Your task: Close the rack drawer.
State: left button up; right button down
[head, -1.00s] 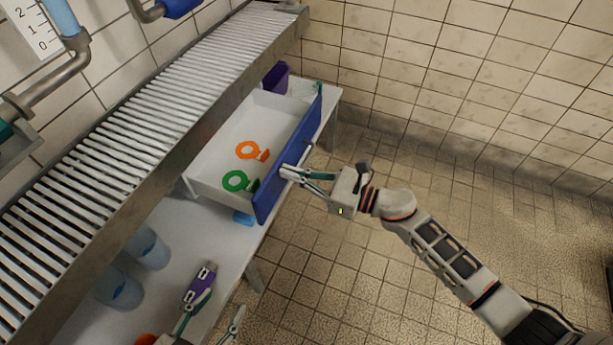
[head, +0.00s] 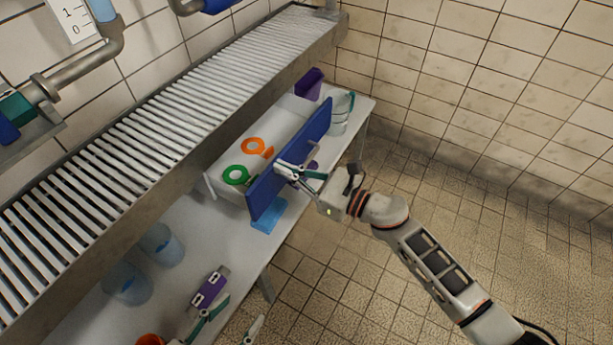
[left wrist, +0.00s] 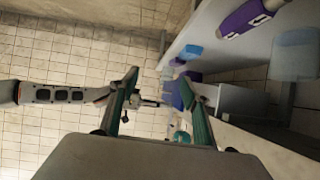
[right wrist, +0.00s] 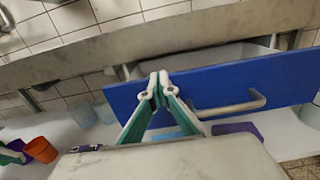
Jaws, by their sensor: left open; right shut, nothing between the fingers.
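My left gripper (head: 231,320) is open and empty near the table's front edge.
The slatted rack (head: 170,115) overhangs the table (head: 225,235). Blue cups (head: 162,245), a purple-and-grey item (head: 209,288), a blue flat piece (head: 268,216) and a clear jug (head: 342,112) stand or lie on the table. A purple bin (head: 309,84) is behind. Floor at right is clear.

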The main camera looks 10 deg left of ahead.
jog(key=b+x, duration=0.1)
jog(key=x, duration=0.2)
jog(key=b+x, duration=0.1)
jog(key=x, duration=0.3)
jog(key=b+x, duration=0.1)
jog(key=x, duration=0.2)
jog(key=shift+a+f, duration=0.15)
jog(key=shift+f, duration=0.15)
jog(key=shift+w+a+r, duration=0.15)
jog(key=shift+w+a, duration=0.1)
jog(key=shift+a, duration=0.35)
pick_arm(q)
jog(key=d, duration=0.1)
jog(key=d+r+n, duration=0.1)
jog(key=w+d+r+n+t+h, duration=0.1)
jog(key=d, duration=0.1)
jog(key=shift+b, duration=0.3)
pick_arm(e)
jog(key=shift+w+a+r, duration=0.1)
jog(key=shift+r, duration=0.15)
pick_arm(q)
jog(key=shift+s, duration=0.1)
pick_arm(e)
jog(key=shift+r, duration=0.1)
